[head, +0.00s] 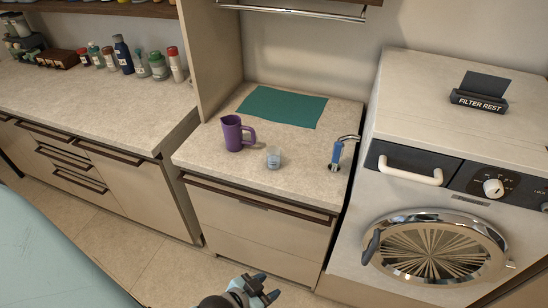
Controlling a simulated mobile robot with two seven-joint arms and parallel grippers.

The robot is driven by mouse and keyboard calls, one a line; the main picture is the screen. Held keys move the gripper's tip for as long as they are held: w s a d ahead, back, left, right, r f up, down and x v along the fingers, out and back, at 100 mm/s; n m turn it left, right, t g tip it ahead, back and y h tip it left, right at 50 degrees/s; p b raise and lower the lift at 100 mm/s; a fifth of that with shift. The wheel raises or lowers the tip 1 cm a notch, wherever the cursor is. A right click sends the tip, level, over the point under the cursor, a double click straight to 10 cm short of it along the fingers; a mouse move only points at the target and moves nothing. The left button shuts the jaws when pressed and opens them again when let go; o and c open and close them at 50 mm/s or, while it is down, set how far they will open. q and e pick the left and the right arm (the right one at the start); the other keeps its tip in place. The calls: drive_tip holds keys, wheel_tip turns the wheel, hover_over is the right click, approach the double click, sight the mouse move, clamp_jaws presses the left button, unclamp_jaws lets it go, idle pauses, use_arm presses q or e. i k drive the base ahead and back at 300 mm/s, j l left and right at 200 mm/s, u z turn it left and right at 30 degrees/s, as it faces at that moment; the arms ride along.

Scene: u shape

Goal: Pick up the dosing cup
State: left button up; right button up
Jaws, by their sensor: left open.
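The dosing cup (273,157) looks like a small clear cup with a bluish tint, upright near the front of the middle counter (205,155). A purple jug (234,133) with its handle to the right stands just left of and behind it, apart from it. My left gripper (264,293) is at the bottom edge of the view, open and empty, in front of and below the counter, well away from the cup. My right gripper does not show.
A teal mat (282,106) lies behind the cup. A washing machine (440,245) with a filter rest (480,102) is at the right. Several bottles (123,56) stand on the left counter.

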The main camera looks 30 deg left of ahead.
sight(273, 153)
drive_tip(key=u, duration=1.35)
drive_tip(key=i+j+z, duration=0.6)
drive_tip(key=j, duration=0.3)
drive_tip(key=i+j+z, duration=0.15)
drive_tip(key=i+j, duration=0.15)
drive_tip(key=i+j+z, duration=0.2)
drive_tip(key=j, duration=0.3)
